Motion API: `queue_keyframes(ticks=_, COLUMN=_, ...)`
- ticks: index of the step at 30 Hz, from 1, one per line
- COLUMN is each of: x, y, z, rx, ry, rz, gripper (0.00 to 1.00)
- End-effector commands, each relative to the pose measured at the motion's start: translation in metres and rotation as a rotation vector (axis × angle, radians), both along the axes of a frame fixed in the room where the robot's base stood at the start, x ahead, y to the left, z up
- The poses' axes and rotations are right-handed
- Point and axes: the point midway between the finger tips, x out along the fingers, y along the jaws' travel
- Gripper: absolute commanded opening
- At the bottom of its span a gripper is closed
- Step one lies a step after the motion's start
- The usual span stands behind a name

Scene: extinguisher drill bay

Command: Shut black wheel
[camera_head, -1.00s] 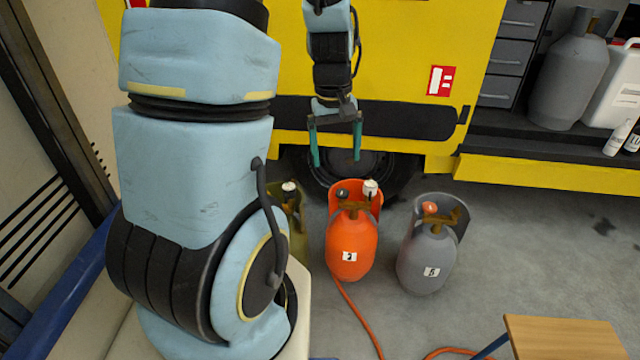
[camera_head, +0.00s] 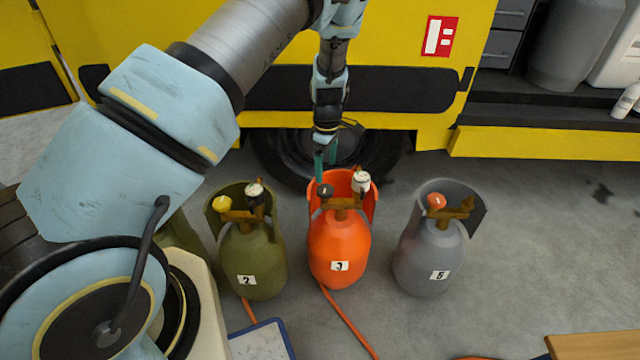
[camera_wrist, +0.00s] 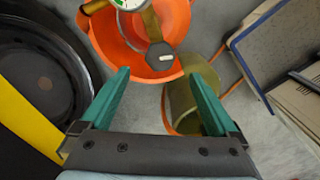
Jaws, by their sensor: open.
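The black wheel (camera_head: 325,190) sits on the left end of the brass valve of the orange cylinder (camera_head: 339,245), marked 3. A round gauge (camera_head: 361,181) is at the valve's right. The orange collar stands up behind the valve. My gripper (camera_head: 325,163) points down just above and behind the black wheel, with its teal fingers apart and empty. In the wrist view the black wheel (camera_wrist: 159,55) shows with a small white mark, ahead of and between the open fingertips (camera_wrist: 159,76). No contact is visible.
A green cylinder (camera_head: 252,262) with a yellow wheel stands left, and a grey cylinder (camera_head: 428,262) with a red wheel stands right. The yellow vehicle and its dark tyre (camera_head: 285,155) are close behind. An orange hose (camera_head: 350,325) lies on the floor. A wooden tabletop (camera_head: 595,347) is at front right.

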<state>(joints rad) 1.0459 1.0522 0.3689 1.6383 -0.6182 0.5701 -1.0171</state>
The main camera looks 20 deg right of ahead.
Motion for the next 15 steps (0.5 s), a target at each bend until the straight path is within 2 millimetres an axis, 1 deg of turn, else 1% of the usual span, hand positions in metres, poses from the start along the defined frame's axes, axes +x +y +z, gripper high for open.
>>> queue_keyframes(ticks=1, x=0.0, y=0.001, z=-0.012, rx=0.002, ry=0.002, rz=0.001, gripper=0.95)
queue_keyframes(ticks=6, x=0.0, y=0.001, z=-0.044, rx=0.002, ry=0.001, rz=0.0, gripper=0.95)
queue_keyframes(ticks=9, x=0.0, y=0.001, z=-0.059, rx=0.002, ry=0.002, rz=0.0, gripper=0.95)
queue_keyframes(ticks=12, x=0.0, y=0.001, z=-0.07, rx=0.001, ry=0.001, rz=-0.002, gripper=0.95)
queue_keyframes(ticks=15, x=0.0, y=0.001, z=-0.076, rx=0.0, ry=0.0, rz=-0.002, gripper=0.95)
